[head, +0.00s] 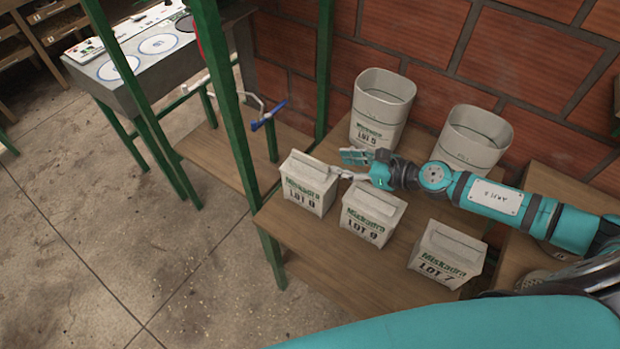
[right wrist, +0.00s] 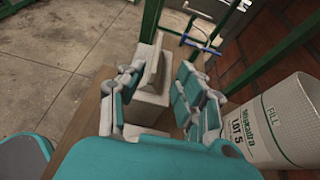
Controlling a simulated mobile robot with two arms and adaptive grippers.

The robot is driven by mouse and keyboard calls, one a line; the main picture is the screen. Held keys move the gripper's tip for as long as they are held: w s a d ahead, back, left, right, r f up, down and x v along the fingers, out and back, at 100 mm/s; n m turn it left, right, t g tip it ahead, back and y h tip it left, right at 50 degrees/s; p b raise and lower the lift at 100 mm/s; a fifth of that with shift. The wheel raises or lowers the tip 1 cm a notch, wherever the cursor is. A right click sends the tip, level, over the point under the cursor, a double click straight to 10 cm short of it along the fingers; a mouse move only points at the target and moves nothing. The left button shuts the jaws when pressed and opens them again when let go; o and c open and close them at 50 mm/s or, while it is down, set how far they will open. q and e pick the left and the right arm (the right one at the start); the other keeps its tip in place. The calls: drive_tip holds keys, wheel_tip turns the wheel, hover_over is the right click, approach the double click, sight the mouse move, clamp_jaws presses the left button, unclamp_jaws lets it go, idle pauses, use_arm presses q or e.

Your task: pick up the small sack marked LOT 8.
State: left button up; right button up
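The small sack whose mark reads as LOT 8 (head: 309,187) stands upright at the left end of a wooden shelf, its folded top ridge up. My right gripper (head: 345,165) reaches in from the right, at the sack's upper right side, with fingers spread apart. In the right wrist view, the sack (right wrist: 152,88) shows between the two fingers of my right gripper (right wrist: 158,75). Its top ridge is between or just beyond the fingertips; I cannot tell whether a finger touches it. The fingers are not closed on it. My left gripper is not in view.
The LOT 9 sack (head: 371,215) and LOT 7 sack (head: 447,255) stand nearby on the wooden shelf (head: 335,255). A LOT 5 bin (head: 380,108) and another bin (head: 472,140) stand behind. A green post (head: 228,110) rises left of the sack; a blue-handled valve (head: 268,115) is behind it.

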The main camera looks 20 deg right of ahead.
sight(313, 159)
drive_tip(key=x, duration=0.3)
drive_tip(key=shift+p, duration=0.35)
drive_tip(key=shift+w+a+f, duration=0.2)
drive_tip(key=shift+w+a, duration=0.15)
drive_tip(key=shift+w, duration=0.05)
drive_tip(key=shift+w+a+p, duration=0.2)
drive_tip(key=shift+a+p, duration=0.05)
drive_tip(key=shift+p, duration=0.1)
drive_tip(key=p+x, duration=0.1)
drive_tip(key=x, duration=0.2)
drive_tip(key=shift+w+a+f, duration=0.1)
drive_tip(key=shift+a+f, duration=0.1)
drive_tip(key=shift+a, duration=0.1)
drive_tip(key=shift+w+a+f, duration=0.15)
drive_tip(key=shift+w+a, duration=0.05)
drive_tip(key=shift+c, duration=0.3)
clamp_jaws()
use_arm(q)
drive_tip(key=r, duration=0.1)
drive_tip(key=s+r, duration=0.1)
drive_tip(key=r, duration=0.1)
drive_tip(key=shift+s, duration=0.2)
